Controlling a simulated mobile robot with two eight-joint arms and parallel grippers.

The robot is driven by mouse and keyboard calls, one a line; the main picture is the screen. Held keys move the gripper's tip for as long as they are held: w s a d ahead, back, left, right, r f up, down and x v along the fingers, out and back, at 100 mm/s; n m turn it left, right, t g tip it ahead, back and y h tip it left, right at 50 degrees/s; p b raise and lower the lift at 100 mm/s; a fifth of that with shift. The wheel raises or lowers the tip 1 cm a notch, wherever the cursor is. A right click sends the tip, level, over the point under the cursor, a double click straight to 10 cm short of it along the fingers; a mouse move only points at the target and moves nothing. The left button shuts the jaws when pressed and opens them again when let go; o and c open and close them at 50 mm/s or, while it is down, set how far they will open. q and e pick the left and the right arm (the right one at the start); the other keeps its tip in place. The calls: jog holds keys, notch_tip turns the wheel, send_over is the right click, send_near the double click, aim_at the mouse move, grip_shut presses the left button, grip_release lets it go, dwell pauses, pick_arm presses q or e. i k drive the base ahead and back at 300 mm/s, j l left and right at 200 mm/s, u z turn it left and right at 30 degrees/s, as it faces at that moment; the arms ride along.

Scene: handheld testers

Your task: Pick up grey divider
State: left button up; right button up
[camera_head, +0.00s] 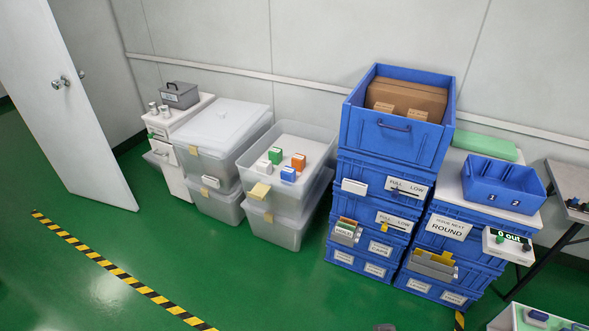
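Grey upright panels (428,266) stand in a holder on the front of the right blue crate stack, with a yellow piece beside them. One of them may be the grey divider; I cannot tell for sure at this size. A similar holder with several thin coloured and grey cards (345,233) is on the front of the middle blue stack. Neither of my grippers is clearly in view. A small dark grey shape at the bottom edge is cut off, and I cannot tell what it is.
A tall blue crate stack (347,173) holds a cardboard box (410,97) on top. A blue bin (503,184) tops the right stack. Clear tubs (317,139) stand left, one with coloured blocks. A white door (70,110) stands open. The green floor (200,260) in front is clear.

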aim_at(425, 260)
jog(key=z, duration=1.65)
jog(key=i+z, duration=0.35)
jog(key=i, duration=1.25)
